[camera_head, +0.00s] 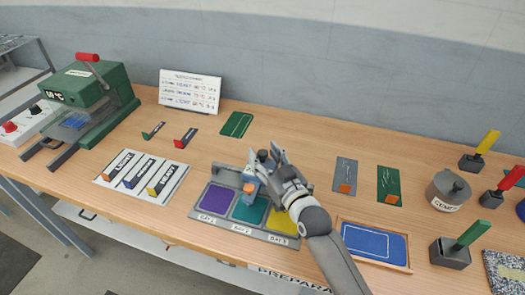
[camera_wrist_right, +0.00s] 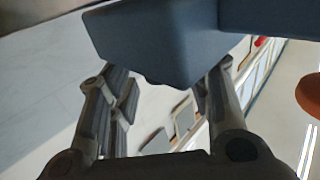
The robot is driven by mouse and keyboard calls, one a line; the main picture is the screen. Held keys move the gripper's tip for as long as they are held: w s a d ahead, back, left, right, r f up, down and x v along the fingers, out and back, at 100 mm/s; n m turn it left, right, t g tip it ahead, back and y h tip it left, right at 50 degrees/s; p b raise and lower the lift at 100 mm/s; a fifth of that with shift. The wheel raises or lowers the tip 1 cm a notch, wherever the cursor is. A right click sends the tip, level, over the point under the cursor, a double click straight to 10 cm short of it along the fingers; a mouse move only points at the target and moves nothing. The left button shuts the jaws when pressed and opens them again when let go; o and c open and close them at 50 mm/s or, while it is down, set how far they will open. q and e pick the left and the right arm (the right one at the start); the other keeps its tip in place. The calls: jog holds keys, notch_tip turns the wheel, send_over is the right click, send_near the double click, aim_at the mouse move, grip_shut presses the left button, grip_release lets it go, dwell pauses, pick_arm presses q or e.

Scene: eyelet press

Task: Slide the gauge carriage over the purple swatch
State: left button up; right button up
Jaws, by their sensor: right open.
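The gauge tray (camera_head: 232,227) near the front edge holds a purple swatch (camera_head: 215,199) on the left, a teal swatch (camera_head: 249,212) in the middle and a yellow swatch (camera_head: 284,222) on the right. A small blue block with an orange knob, apparently the gauge carriage (camera_head: 250,187), stands over the teal swatch. My right gripper (camera_head: 266,156) is open just behind and right of it, covering part of the tray. In the right wrist view a large blue-grey block (camera_wrist_right: 165,40) is close beyond the open fingers; contact cannot be told. My left gripper is not in view.
A green press (camera_head: 85,95) stands at the far left. A white board (camera_head: 190,91) is at the back, and a card with coloured tools (camera_head: 141,176) lies left of the tray. A blue framed panel (camera_head: 374,243), a grey pot (camera_head: 448,190) and upright-handled stamps (camera_head: 464,243) are to the right.

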jog(key=shift+x, duration=0.8)
grip_shut()
